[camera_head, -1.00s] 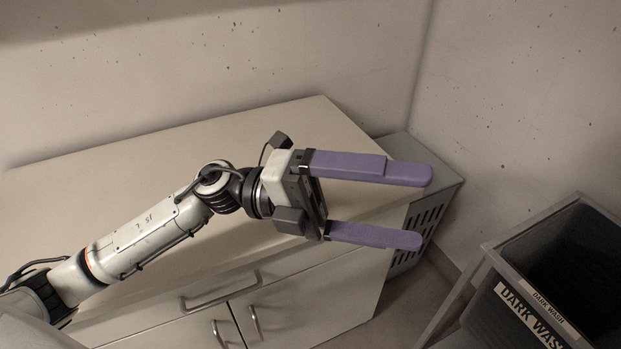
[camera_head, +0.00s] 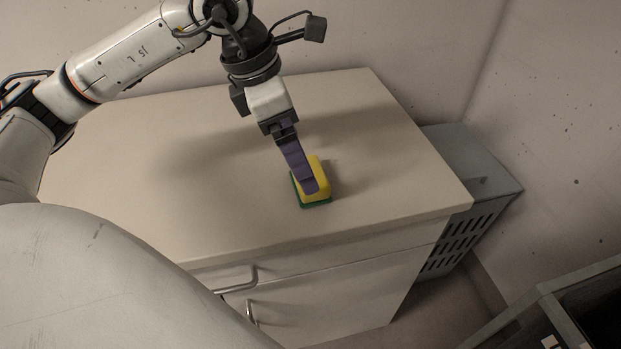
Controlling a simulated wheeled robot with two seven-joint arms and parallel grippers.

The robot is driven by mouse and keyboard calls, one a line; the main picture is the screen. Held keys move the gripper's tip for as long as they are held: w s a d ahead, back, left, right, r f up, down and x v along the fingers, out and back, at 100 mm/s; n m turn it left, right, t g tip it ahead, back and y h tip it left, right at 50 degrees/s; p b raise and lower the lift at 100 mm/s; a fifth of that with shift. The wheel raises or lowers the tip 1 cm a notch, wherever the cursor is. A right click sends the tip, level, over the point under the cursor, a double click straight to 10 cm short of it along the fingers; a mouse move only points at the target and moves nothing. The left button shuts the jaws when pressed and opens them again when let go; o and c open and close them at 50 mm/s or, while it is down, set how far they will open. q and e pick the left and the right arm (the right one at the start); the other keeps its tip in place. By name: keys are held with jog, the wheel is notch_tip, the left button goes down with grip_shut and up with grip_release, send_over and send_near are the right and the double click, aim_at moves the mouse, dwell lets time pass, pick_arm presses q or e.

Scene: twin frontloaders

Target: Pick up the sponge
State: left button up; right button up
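A yellow sponge with a green underside (camera_head: 322,173) lies on the cabinet top (camera_head: 190,215), near its right part. My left gripper (camera_head: 308,188) points down at the sponge from above. One purple finger shows in front of the sponge and overlaps it; the other finger is hidden behind it or by the view angle. I cannot tell whether the fingers press on the sponge or stand apart from it. My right gripper is not in view.
A grey vented box (camera_head: 465,185) stands right of the cabinet. A dark bin in a frame (camera_head: 590,315) is at the lower right. Walls close in behind and to the right. The left part of the cabinet top is clear.

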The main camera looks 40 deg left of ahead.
aim_at(323, 196)
pick_arm(q)
jog(key=x, duration=0.5)
jog(key=shift+d+f, duration=0.1)
jog(key=shift+d, duration=0.1)
jog(key=shift+c, duration=0.2)
jog(key=c, duration=1.1)
